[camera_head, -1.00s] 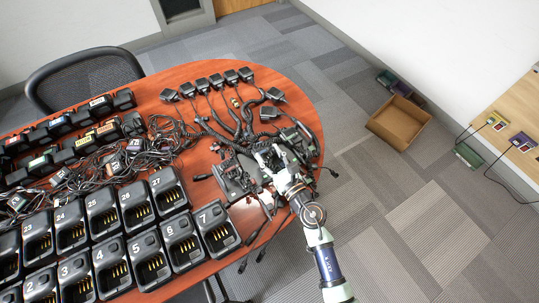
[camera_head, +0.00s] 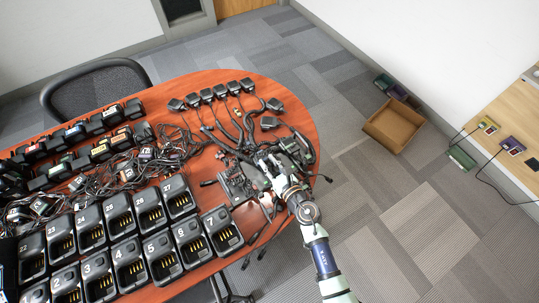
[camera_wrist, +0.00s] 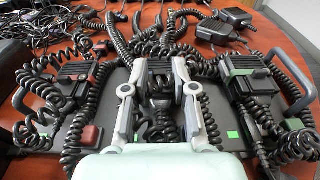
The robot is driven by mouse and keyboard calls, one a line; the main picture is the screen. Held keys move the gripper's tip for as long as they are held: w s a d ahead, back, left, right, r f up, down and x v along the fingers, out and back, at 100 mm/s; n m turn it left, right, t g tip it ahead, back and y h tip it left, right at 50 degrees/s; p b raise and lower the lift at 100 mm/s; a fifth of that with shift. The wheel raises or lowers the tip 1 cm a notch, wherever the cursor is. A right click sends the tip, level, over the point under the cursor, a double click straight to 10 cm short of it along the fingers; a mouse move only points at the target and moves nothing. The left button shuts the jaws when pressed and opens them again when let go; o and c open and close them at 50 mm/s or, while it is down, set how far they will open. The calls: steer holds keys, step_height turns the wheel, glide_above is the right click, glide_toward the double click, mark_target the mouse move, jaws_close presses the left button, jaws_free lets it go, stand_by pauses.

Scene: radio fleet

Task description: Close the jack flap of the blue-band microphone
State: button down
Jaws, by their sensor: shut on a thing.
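My gripper (camera_wrist: 166,72) reaches forward in the middle of the wrist view, with its two grey fingers around a dark part (camera_wrist: 160,84) that they mostly hide. Coiled black cord runs between and beside the fingers. A dark unit with red marks (camera_wrist: 75,72) stands to the left, and one with a green band (camera_wrist: 246,68) stands to the right. I see no blue band; the blue-band microphone and its jack flap cannot be made out. In the head view my gripper (camera_head: 266,160) is low over the dark gear at the table's right end.
Numbered chargers (camera_head: 222,232) fill the front left of the table (camera_head: 288,92). Tangled cables (camera_head: 110,165) lie mid-table. Several hand microphones (camera_head: 220,92) line the back. Coiled cords crowd my gripper. A cardboard box (camera_head: 392,126) sits on the floor at right.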

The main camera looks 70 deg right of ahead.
steer(key=r+p, duration=0.1)
steer(key=p, duration=0.1)
steer(key=shift+g+y+p, duration=0.3)
steer(key=shift+g+p, duration=0.1)
steer(key=shift+w+d+f+p, duration=0.1)
steer(key=shift+f+p, duration=0.25)
steer(key=shift+f, duration=0.2)
steer(key=c, duration=0.9)
jaws_free()
steer(key=v, duration=1.2)
steer(key=shift+r, duration=0.2)
